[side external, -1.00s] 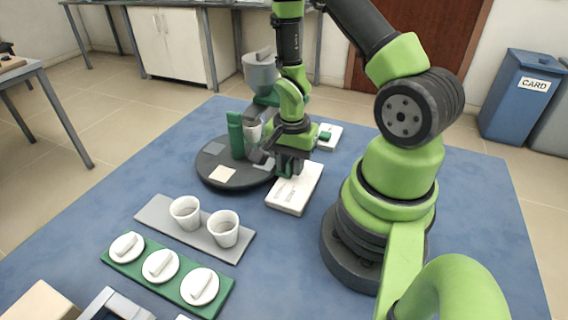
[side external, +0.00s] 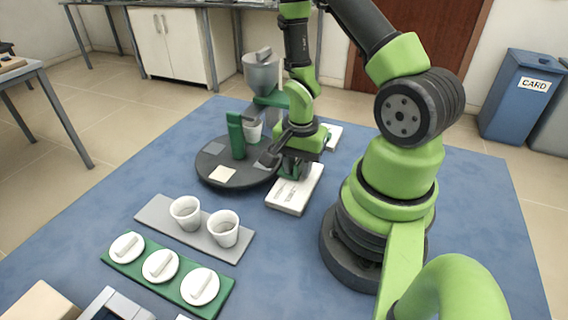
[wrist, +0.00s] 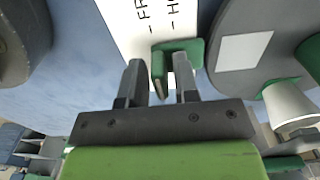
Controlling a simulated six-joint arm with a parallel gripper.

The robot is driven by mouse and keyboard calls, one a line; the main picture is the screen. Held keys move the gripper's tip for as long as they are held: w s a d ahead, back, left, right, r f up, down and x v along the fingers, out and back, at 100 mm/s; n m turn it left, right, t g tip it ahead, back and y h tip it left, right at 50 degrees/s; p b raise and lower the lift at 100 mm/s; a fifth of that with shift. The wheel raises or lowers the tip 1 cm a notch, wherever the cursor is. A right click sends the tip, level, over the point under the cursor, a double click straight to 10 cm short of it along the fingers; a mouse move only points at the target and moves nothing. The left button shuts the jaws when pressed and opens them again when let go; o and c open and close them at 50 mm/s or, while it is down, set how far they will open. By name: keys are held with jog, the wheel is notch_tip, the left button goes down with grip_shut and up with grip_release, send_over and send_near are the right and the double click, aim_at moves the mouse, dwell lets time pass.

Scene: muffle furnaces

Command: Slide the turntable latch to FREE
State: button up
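The turntable (side external: 252,180) is a dark round disc carrying square pads, a green post (side external: 236,135) and a white cup (side external: 252,131). Its edge also shows in the wrist view (wrist: 226,82). Beside it lies a white latch plate (side external: 289,195) with printed words, partly cut off in the wrist view (wrist: 140,30). The green latch (wrist: 180,47) sits on the plate's near end in the wrist view, with an upright tab. My gripper (wrist: 160,78) is open, its dark fingers on either side of the tab, with gaps showing. In the side view my gripper (side external: 294,172) hides much of the latch.
A grey hopper (side external: 262,72) stands behind the turntable. Another white plate (side external: 333,136) lies behind my gripper. In front are a grey tray (side external: 155,212) with two cups and a green rack (side external: 118,258) with white lids. Blue mat is clear at the left.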

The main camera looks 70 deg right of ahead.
aim_at(298, 160)
jog(key=shift+r, duration=3.4)
jog(key=shift+r, duration=0.1)
jog(key=s+a+r+n+t, duration=0.1)
jog(key=a+r+n+t, duration=0.1)
jog(key=a+r+n, duration=0.2)
jog(key=s+a+r+n+t+y, duration=0.1)
jog(key=a+r+n, duration=0.3)
jog(key=r, duration=0.6)
jog(key=s+a+r+n+t+y, duration=0.1)
jog(key=a+r+n+t, duration=0.3)
jog(key=r+n, duration=0.2)
jog(key=shift+a+r, duration=0.4)
jog(key=shift+r, duration=0.3)
